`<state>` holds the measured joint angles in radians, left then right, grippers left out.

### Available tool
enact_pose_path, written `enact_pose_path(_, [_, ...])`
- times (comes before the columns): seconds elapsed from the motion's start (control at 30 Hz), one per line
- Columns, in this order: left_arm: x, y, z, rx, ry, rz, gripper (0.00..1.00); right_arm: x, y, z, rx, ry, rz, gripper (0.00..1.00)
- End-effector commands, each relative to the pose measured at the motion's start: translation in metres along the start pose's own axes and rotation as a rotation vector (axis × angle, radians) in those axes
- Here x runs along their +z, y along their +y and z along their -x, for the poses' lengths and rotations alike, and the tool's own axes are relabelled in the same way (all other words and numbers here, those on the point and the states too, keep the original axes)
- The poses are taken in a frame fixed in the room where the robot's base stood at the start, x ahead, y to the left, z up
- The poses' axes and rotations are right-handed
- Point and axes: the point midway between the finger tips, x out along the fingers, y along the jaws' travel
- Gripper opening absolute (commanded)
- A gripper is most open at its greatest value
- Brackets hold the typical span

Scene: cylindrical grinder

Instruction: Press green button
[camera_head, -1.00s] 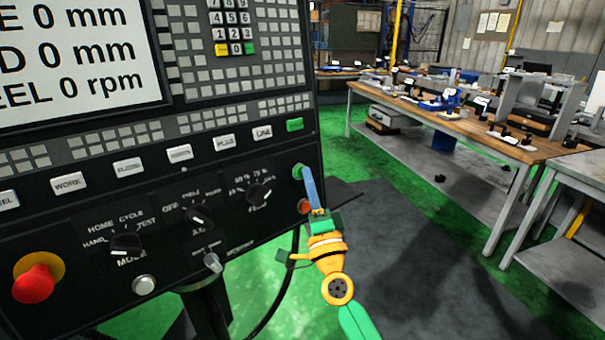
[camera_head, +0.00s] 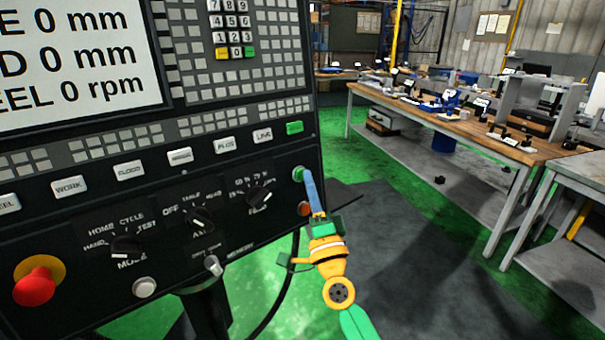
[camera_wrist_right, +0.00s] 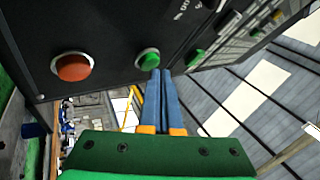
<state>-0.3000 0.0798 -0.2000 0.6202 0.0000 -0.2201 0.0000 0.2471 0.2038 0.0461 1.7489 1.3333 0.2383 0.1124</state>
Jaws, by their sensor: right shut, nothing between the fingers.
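The green button (camera_head: 299,173) is a small round button at the right edge of the black control panel (camera_head: 225,187). In the right wrist view the green button (camera_wrist_right: 149,59) sits just above the fingertips. My right gripper (camera_head: 306,172) is shut and empty, its blue fingers pointing up at the button. In the right wrist view the shut fingertips (camera_wrist_right: 160,72) are at the button's lower right edge. They look very close to it or touching; I cannot tell which. My left gripper is not in view.
A red emergency stop (camera_head: 35,286) and several knobs are farther left. A green rectangular key (camera_head: 295,127) is above. A wooden workbench (camera_head: 470,135) stands at the back right.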

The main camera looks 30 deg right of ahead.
Motion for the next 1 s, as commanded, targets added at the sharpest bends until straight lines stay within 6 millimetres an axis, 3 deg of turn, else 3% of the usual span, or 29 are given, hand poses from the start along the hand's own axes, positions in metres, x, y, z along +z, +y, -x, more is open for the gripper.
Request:
enact_pose_path(0.47, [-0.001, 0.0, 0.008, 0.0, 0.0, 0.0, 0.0, -0.006, -0.007, 0.007, 0.001, 0.0, 0.001, 0.0])
enact_pose_path(1.0, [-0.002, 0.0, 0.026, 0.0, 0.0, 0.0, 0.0, -0.029, -0.029, 0.04, 0.0, 0.001, 0.001, 0.0])
